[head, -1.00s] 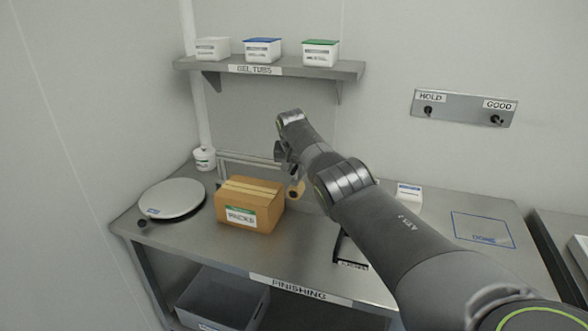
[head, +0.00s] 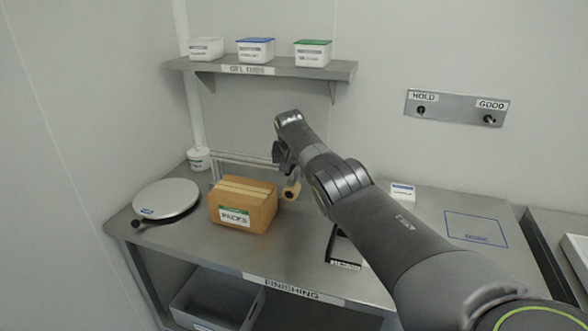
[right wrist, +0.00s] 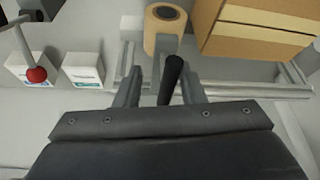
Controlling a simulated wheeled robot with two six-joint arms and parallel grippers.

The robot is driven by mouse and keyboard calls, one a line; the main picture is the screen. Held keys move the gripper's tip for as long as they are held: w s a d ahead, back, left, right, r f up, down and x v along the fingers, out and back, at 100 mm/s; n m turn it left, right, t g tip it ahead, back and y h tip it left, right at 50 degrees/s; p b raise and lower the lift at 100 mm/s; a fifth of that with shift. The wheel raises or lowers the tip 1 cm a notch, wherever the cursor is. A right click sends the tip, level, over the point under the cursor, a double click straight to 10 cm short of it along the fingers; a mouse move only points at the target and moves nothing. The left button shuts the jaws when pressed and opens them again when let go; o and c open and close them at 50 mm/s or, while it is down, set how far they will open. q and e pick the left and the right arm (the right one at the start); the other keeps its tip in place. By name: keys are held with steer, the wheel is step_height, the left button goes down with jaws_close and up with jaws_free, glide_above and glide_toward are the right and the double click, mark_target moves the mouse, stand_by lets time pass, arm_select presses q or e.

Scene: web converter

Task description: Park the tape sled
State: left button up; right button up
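The tape sled, with its tan tape roll (head: 291,190), sits on a metal rail (head: 232,158) behind and right of the carton in the head view. In the right wrist view the tape roll (right wrist: 166,28) is at the top, and a black handle (right wrist: 171,80) sticks out toward my gripper. My right gripper (head: 283,158) is above the sled. In the wrist view its two fingers (right wrist: 160,92) stand apart on either side of the handle, with a clear gap at the left finger. My left gripper is out of view.
A brown carton (head: 241,205) stands close left of the sled. A round scale (head: 166,200) is at the left of the finishing bench (head: 292,248). A shelf (head: 340,70) with tubs hangs above. In the wrist view a red knob (right wrist: 37,74) and white boxes (right wrist: 83,70) are left.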

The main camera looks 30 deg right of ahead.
steer(key=shift+a, duration=0.1)
steer(key=shift+a+r, duration=0.1)
steer(key=shift+r, duration=0.05)
steer(key=shift+v, duration=0.9)
steer(key=b+v, duration=0.4)
steer(key=v, duration=1.1)
steer(key=shift+s+d, duration=0.2)
